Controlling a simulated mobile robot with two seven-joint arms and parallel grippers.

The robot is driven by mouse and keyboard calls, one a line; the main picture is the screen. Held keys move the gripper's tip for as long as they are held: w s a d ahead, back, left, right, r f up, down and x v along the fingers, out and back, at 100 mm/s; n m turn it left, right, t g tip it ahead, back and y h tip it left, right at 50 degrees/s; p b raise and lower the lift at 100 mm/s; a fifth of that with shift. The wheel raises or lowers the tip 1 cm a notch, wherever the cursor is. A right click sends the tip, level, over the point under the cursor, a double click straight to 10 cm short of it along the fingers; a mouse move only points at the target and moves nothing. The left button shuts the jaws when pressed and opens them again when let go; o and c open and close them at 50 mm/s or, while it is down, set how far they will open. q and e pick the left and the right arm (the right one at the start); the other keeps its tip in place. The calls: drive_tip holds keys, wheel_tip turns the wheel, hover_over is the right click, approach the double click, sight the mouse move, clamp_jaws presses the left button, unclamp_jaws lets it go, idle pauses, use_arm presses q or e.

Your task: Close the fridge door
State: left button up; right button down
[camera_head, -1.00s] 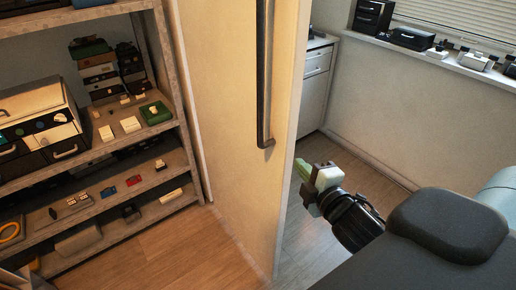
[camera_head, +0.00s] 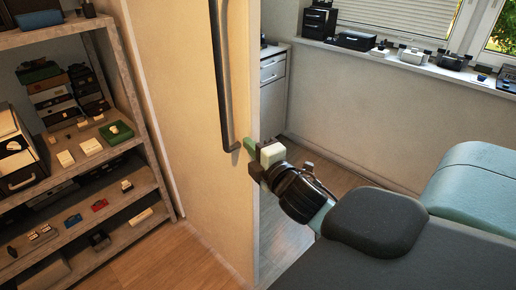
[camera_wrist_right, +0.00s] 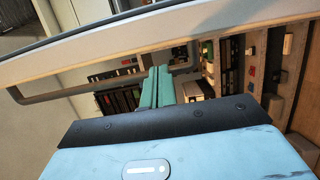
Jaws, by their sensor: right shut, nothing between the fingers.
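The fridge door (camera_head: 185,140) is a tall cream panel in the middle of the head view, with a long dark vertical handle (camera_head: 222,80) near its right edge. It also shows in the right wrist view as a pale band (camera_wrist_right: 130,40) across the top, with the dark handle (camera_wrist_right: 60,95) beyond it. My right gripper (camera_head: 250,146) is shut and empty, with green fingers. Its tips are at the door's right edge, just right of the handle's lower end; I cannot tell whether they touch. The fingers (camera_wrist_right: 157,85) also show in the wrist view. My left gripper is not in view.
A shelf unit (camera_head: 150,185) with boxes and small devices stands left of the door. A white drawer cabinet (camera_head: 272,70) and a window sill (camera_head: 420,68) with devices are behind at right. Wooden floor (camera_head: 170,260) is clear in front of the shelf.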

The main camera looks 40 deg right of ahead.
sight(241, 136)
drive_tip(key=shift+w+d, duration=0.25)
drive_tip(key=shift+w, duration=1.05)
drive_tip(key=shift+w+d, duration=0.25)
drive_tip(key=shift+w, duration=1)
